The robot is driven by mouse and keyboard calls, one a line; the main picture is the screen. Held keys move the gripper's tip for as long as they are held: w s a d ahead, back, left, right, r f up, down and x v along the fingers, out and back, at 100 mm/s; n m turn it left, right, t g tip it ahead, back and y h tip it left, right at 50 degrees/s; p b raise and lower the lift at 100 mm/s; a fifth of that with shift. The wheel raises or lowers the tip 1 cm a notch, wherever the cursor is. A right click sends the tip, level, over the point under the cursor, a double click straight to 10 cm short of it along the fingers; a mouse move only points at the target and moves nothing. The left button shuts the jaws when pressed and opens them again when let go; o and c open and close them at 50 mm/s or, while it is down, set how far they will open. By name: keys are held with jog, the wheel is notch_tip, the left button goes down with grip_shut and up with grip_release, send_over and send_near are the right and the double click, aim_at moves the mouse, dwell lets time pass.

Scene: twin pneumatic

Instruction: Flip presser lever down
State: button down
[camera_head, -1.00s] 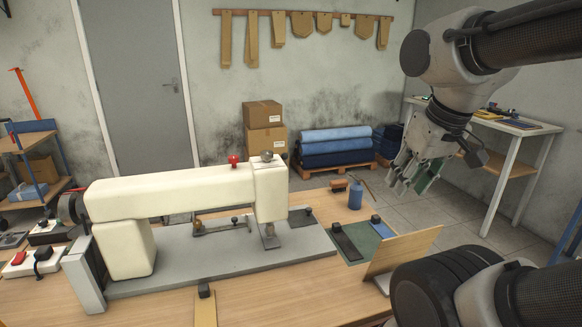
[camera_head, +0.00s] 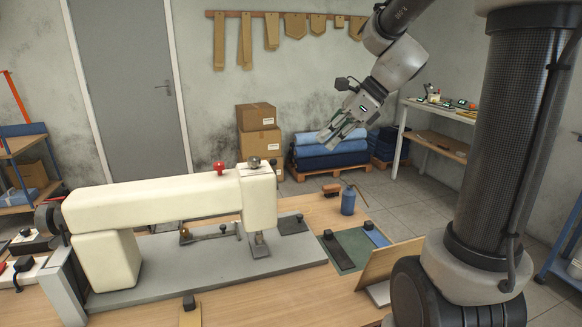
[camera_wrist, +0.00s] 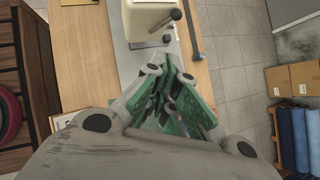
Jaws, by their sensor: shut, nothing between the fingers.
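The cream sewing machine (camera_head: 150,203) stands on a grey bed plate, its head at the right end. In the wrist view, a short dark lever with a rounded end (camera_wrist: 167,18) sticks out from the machine head (camera_wrist: 142,20); it looks like the presser lever, but its up or down position is unclear. I cannot make it out in the head view. The presser foot (camera_head: 260,247) is below the head. My gripper (camera_head: 326,138) is shut and empty, raised to the right of the machine head and apart from it. Its green-padded fingers (camera_wrist: 166,82) point toward the machine.
A blue bottle (camera_head: 348,203), a green mat (camera_head: 347,262) and an upright wooden board (camera_head: 388,262) occupy the right part of the wooden table. Boxes (camera_head: 258,143) and blue fabric rolls (camera_head: 330,155) stand behind. The air between gripper and machine looks clear.

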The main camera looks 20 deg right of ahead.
jog(key=shift+a+m, duration=0.1)
jog(key=shift+m, duration=0.6)
jog(key=a+r+x, duration=0.1)
jog(key=x, duration=1.2)
jog(key=shift+w+a, duration=0.35)
jog(key=shift+a, duration=0.05)
